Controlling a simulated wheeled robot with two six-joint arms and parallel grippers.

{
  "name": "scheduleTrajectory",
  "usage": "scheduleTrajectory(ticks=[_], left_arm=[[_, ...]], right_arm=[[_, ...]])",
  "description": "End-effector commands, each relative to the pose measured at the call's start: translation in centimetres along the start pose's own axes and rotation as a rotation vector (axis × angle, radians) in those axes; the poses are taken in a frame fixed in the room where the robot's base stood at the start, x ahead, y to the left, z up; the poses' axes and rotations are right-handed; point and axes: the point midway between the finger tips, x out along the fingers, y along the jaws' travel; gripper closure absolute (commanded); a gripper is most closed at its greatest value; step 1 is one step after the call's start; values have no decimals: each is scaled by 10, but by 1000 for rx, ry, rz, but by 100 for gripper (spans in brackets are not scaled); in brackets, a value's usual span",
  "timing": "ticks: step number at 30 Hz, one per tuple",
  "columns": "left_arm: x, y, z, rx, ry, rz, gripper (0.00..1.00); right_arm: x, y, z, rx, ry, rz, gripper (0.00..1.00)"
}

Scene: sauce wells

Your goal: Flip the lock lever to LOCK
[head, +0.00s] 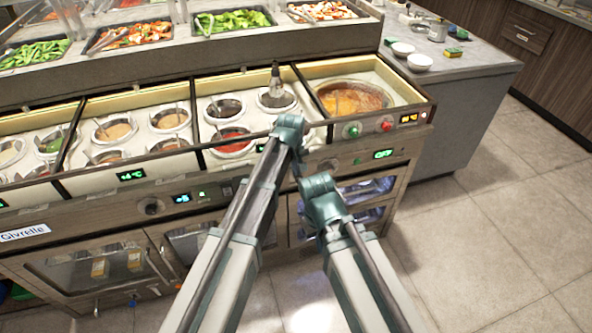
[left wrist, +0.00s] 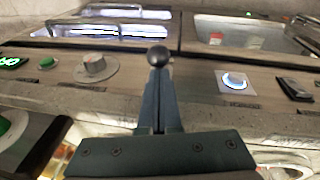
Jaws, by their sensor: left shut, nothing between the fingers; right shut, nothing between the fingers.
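A black ball knob (left wrist: 157,56), which looks like the end of the lock lever, stands on the front panel directly at my left fingertips in the left wrist view. The rest of the lever is hidden behind the fingers, so I cannot tell its setting or whether they touch. My left gripper (left wrist: 158,90) is shut and empty, pointing at the panel. In the head view my left gripper (head: 300,158) is at the counter front below the soup well, mostly hidden by its wrist. My right gripper (head: 322,203) is lower, shut and empty, its fingers not distinct.
The panel carries a grey dial (left wrist: 96,68), a green button (left wrist: 47,63), a blue-lit button (left wrist: 235,80) and a black switch (left wrist: 294,88). Above are sauce wells and the soup well (head: 350,98); glass doors (head: 95,268) are below. Floor (head: 500,235) at right is clear.

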Motion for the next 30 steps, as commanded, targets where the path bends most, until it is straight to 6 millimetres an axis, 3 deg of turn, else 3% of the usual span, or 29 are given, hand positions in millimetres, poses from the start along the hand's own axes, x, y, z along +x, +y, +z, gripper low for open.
scheduleTrajectory(ticks=[20,26,30], left_arm=[[7,-3,11,14,102,13,100],[18,-6,18,31,218,30,100],[29,-9,22,49,338,46,100]], right_arm=[[15,-1,-1,0,0,0,100],[37,-4,-2,0,0,0,100],[62,-6,-4,0,0,0,100]])
